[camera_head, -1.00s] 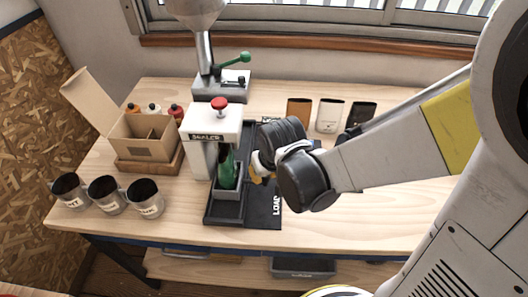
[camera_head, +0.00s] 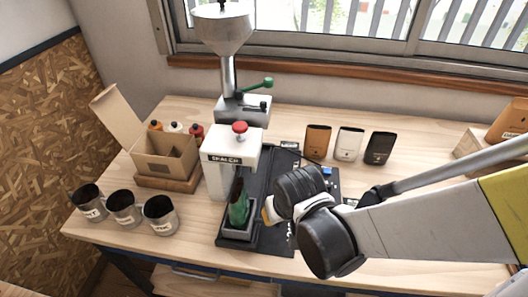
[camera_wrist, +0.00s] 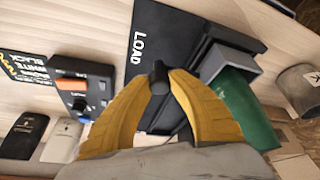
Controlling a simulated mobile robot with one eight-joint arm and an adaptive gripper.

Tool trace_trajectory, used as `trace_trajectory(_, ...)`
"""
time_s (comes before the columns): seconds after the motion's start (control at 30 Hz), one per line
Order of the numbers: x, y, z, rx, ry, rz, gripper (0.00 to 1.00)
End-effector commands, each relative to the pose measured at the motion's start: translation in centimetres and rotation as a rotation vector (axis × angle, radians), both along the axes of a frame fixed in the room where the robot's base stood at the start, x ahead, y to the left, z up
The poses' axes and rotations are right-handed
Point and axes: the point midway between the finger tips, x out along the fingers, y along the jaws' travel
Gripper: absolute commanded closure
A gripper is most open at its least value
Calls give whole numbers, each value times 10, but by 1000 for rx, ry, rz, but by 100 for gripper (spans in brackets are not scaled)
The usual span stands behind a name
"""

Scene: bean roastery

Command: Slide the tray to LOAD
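The grey tray (camera_head: 236,233) holds an upright green bag (camera_head: 239,207) beneath the front of the white sealer (camera_head: 232,148). In the wrist view the tray (camera_wrist: 229,62) and green bag (camera_wrist: 243,105) are right of my fingers. The black base plate (camera_wrist: 142,60) has LOAD printed on it, left of the tray; in the head view my arm hides that word. My gripper (camera_wrist: 160,75) has its yellow fingertips closed about a small dark upright knob, which looks like the tray's handle; its join to the tray is hidden. In the head view my gripper (camera_head: 268,211) is just right of the bag.
Three metal cups (camera_head: 124,209) stand at the front left, with an open cardboard box (camera_head: 165,157) behind them. A hopper machine (camera_head: 240,106) stands at the back. Three pouches (camera_head: 349,143) stand behind my arm. A control box with an orange switch (camera_wrist: 82,88) is beside the plate.

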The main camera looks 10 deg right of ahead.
Motion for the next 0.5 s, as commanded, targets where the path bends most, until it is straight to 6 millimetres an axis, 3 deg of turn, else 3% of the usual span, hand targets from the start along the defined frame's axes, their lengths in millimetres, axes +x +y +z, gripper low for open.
trace_trajectory(0.03, -2, 1, -1, 2, 4, 1, 63)
trace_trajectory(0.07, -2, 1, -1, 2, 3, 1, 53)
trace_trajectory(0.1, -2, 1, -1, 2, 3, 1, 53)
trace_trajectory(0.5, -3, 0, 5, 1, 1, 0, 53)
